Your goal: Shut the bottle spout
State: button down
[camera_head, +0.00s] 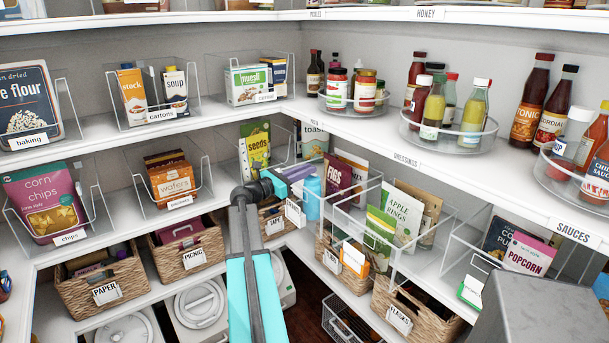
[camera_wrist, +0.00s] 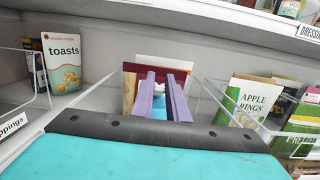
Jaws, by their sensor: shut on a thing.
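A light blue bottle (camera_head: 312,199) stands upright on the middle shelf near the corner, left of the clear bin with packets. My gripper (camera_head: 300,174) reaches it from the left at the height of its top. In the wrist view my gripper's lilac fingers (camera_wrist: 163,96) are close together on the bottle's top. A little of the blue bottle (camera_wrist: 181,107) shows between them, with a pale part above it. The fingers hide most of the top, so I cannot tell how the spout is set.
A clear bin (camera_head: 347,217) with packets such as Apple Rings (camera_wrist: 251,102) stands close on the right. A toasts box (camera_wrist: 64,63) is to the left. A tape basket (camera_head: 275,222) is on the shelf below. The shelf above (camera_head: 350,132) overhangs the corner.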

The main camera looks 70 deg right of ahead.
jog(key=shift+w+a+f+g+h+b, duration=0.15)
jog(key=shift+f+g+h+b, duration=0.35)
jog(key=shift+b, duration=0.7)
jog(key=shift+a+h+b, duration=0.1)
jog(key=shift+h+b, duration=0.3)
jog(key=shift+r, duration=0.1)
jog(key=c, duration=1.7)
grip_release()
jog(key=shift+w+a, duration=0.1)
jog(key=b+v, duration=0.1)
jog(key=v, duration=1.2)
jog(key=shift+w+a+b, duration=0.15)
jog(key=shift+a+b, duration=0.1)
jog(key=shift+b, duration=0.1)
